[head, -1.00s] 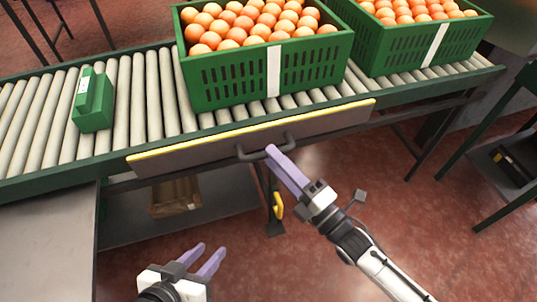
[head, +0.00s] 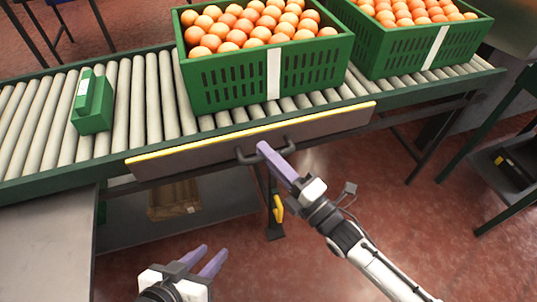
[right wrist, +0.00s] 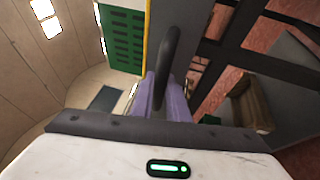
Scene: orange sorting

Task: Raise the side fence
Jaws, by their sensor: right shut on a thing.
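The side fence (head: 200,155) is a long brown-grey panel with a yellow top edge. It lies along the near side of the roller conveyor, its yellow edge just below the green rail in the head view. A dark bar handle (head: 283,150) sits at its middle; the handle (right wrist: 168,62) also shows in the right wrist view, between the purple fingers. My right gripper (head: 263,148) is shut on this handle. My left gripper (head: 214,250) is open and empty, low in front of the conveyor and apart from the fence.
A green crate of oranges (head: 230,88) stands on the rollers behind the fence, with a second full crate (head: 405,58) to its right. A small green block-shaped thing (head: 94,105) is on the rollers at left. A brown box (head: 172,200) sits on the lower shelf.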

